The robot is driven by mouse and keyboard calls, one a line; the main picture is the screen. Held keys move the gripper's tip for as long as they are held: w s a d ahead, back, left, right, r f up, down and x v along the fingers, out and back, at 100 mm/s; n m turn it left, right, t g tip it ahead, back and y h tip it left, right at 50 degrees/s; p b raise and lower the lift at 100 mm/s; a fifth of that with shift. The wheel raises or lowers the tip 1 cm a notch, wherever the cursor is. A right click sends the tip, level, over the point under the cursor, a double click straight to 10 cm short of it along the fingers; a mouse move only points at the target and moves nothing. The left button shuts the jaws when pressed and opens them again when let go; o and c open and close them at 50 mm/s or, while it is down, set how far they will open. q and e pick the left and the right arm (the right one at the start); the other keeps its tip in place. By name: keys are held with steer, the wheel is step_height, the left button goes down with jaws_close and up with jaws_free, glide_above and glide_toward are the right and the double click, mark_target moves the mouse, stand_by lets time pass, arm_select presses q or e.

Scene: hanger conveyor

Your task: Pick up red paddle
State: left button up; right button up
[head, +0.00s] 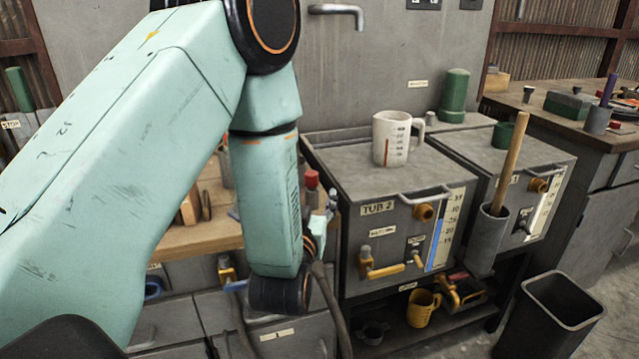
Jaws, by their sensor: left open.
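No thing in the head view is clearly a red paddle. A wooden handle (508,160) stands tilted in a grey tube holder (487,243) on the front of the right tub; its lower end is hidden in the tube. A small red-topped item (312,180) shows just right of my left forearm, partly hidden. My left gripper (321,228) is open, in front of the left side of the tub marked TUB 2 (350,165), mostly hidden behind my wrist, with nothing seen in it. My right gripper is not in view.
A white measuring jug (391,140) stands on the TUB 2 lid. A yellow mug (422,308) sits on the shelf below. Taps and handles stick out from the tub fronts. A dark bin (548,318) stands at lower right. A wooden bench (200,238) lies behind my left arm.

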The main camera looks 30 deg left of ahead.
mark_target(308, 183)
arm_select(q)
steer(key=shift+a, duration=0.75)
steer(key=shift+w+a+r, duration=0.15)
steer(key=shift+w+r, duration=0.15)
steer(key=shift+w, duration=0.25)
steer(key=x, duration=0.3)
steer(key=f+b+x, duration=0.1)
steer(key=shift+w+a, duration=0.2)
steer(key=shift+a, duration=0.3)
steer(key=shift+w+a+r, duration=0.15)
steer(key=shift+w, duration=0.05)
steer(key=shift+w+d+r, duration=0.15)
steer(key=shift+w+d, duration=0.05)
steer(key=shift+d, duration=0.1)
steer(key=shift+w, duration=0.15)
steer(key=shift+a, duration=0.25)
steer(key=shift+c, duration=1.2)
steer(key=shift+d, duration=0.15)
steer(key=c, duration=0.5)
jaws_close()
